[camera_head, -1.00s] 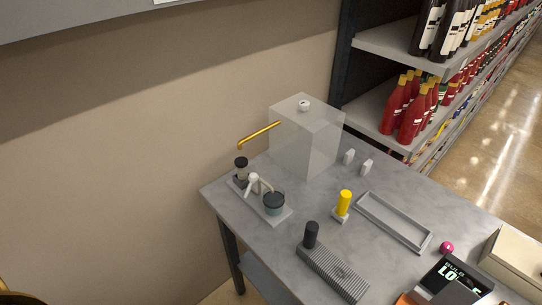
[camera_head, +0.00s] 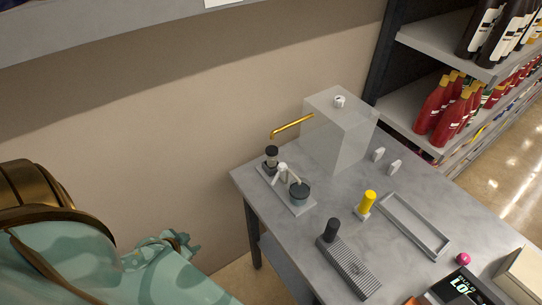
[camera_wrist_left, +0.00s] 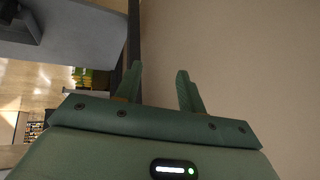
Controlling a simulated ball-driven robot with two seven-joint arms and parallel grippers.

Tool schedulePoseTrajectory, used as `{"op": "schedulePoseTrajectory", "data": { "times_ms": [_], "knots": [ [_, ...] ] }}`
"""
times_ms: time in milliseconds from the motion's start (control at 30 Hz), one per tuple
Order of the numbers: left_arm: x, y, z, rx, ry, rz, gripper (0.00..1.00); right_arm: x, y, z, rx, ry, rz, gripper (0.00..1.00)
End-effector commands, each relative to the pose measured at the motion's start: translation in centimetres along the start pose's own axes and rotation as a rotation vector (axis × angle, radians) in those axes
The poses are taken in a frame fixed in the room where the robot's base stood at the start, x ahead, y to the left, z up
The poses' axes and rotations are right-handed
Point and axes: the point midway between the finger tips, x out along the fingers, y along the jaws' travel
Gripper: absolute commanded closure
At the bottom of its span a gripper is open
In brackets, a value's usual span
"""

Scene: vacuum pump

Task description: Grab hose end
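A small pump assembly stands on a light base plate (camera_head: 292,202) at the table's left corner. It has a black-topped cylinder (camera_head: 271,158), a dark cup (camera_head: 299,194) and a white bent hose-like piece (camera_head: 284,174) between them. A brass tube (camera_head: 292,126) sticks out left from a clear box (camera_head: 340,130). I cannot tell which end is the hose end. My left gripper (camera_head: 180,243) is low at the left, apart from the table and pump. In the left wrist view its two fingers (camera_wrist_left: 160,88) are spread and empty. My right gripper is not in view.
The grey table (camera_head: 330,200) also holds a yellow-topped piece (camera_head: 368,203), a ribbed grey block (camera_head: 350,268), an empty tray (camera_head: 414,226), two small white pieces and a pink ball (camera_head: 463,259). A wall stands behind; bottle shelves (camera_head: 400,110) are at right.

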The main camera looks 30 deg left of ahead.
Motion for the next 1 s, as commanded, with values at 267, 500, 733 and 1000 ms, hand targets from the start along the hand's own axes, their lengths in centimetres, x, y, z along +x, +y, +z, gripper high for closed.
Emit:
{"op": "schedulePoseTrajectory", "data": {
  "times_ms": [267,500,733,1000],
  "knots": [
    [-11.3,-1.8,-25.6,-0.056,0.51,0.17,0.6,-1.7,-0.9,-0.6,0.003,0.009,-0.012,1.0],
    [-13.6,0.8,-30.0,-0.066,0.613,0.257,0.6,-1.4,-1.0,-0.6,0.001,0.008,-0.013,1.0],
    [-9.2,2.0,-33.1,-0.065,0.613,0.256,0.6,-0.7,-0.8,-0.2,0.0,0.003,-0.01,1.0],
    [-5.8,3.0,-35.5,-0.063,0.61,0.255,0.6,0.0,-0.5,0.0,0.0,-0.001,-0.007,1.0]
  ]
}}
